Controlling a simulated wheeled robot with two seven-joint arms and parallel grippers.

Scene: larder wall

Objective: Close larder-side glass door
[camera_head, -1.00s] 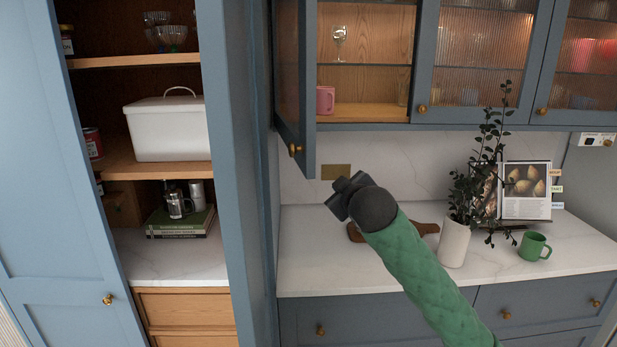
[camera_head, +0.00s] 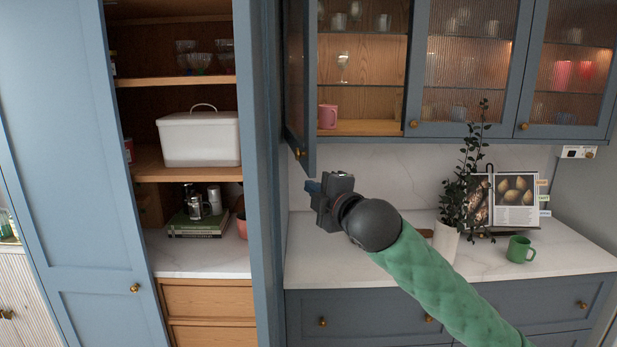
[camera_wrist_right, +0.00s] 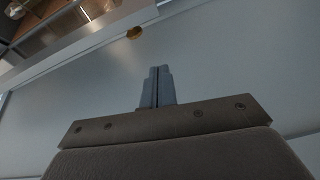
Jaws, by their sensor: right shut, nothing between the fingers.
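The larder-side glass door (camera_head: 297,80) is swung open, standing out from the wall cupboard at its left side, next to the tall larder. Its brass knob (camera_head: 298,153) is at the bottom of the door's free edge. My right gripper (camera_head: 312,186) is shut and empty, just below and right of the knob, pointing left. In the right wrist view, the shut fingers (camera_wrist_right: 156,86) point at a blue-grey panel, with a brass knob (camera_wrist_right: 134,33) ahead and a little left. I see no contact with the door. My left gripper is not in view.
The open cupboard holds a pink mug (camera_head: 327,117) and glasses. On the counter below are a white vase (camera_head: 446,240) with a plant, a cookbook (camera_head: 513,198) on a stand and a green mug (camera_head: 520,249). The tall larder (camera_head: 263,170) stands close on the left.

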